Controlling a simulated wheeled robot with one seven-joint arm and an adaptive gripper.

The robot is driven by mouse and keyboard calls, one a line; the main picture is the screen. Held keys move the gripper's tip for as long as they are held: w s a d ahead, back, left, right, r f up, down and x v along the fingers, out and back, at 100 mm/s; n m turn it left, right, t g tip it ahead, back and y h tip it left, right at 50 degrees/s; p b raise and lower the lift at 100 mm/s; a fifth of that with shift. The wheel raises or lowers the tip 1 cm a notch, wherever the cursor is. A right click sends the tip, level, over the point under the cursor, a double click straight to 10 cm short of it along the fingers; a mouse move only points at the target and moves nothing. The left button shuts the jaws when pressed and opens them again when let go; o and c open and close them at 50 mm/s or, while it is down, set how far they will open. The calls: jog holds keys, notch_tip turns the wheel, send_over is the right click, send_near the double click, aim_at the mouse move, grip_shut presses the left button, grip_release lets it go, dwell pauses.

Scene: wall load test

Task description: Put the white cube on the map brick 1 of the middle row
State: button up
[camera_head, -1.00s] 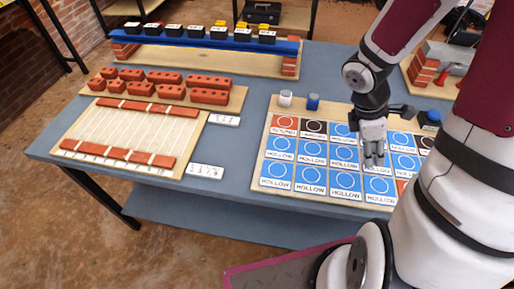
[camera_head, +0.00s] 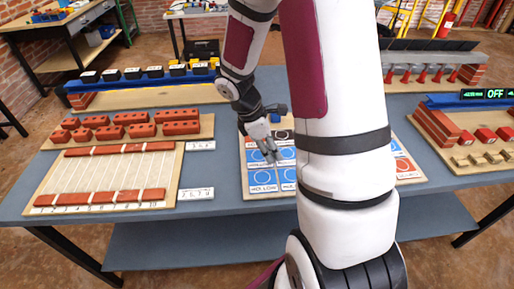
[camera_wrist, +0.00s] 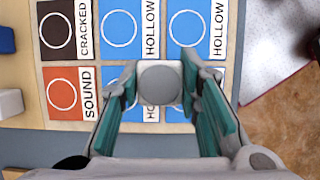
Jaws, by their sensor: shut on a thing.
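My gripper (camera_wrist: 160,85) is shut on a white cube (camera_wrist: 160,83) with a grey round top, between teal fingers. In the head view my gripper (camera_head: 271,155) points down over the left part of the map board (camera_head: 244,172); the cube cannot be made out there. In the wrist view the cube covers parts of the blue HOLLOW bricks beside the orange SOUND brick (camera_wrist: 62,95). The middle row's first brick (camera_wrist: 128,95) is largely hidden by a finger. I cannot tell the cube's height above the board.
A black CRACKED brick (camera_wrist: 57,30) lies beside SOUND. A white block (camera_wrist: 10,104) and a blue block (camera_wrist: 6,40) stand at the board's edge. A red brick tray (camera_head: 207,128) and a strip frame (camera_head: 108,178) are on the left. My arm hides much of the board.

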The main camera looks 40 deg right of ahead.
send_over(259, 155)
jog(key=shift+f, duration=0.35)
jog(key=shift+f+b, duration=0.3)
jog(key=shift+f, duration=1.35)
jog(key=shift+f, duration=0.2)
jog(key=o, duration=1.2)
jog(key=shift+r, duration=0.1)
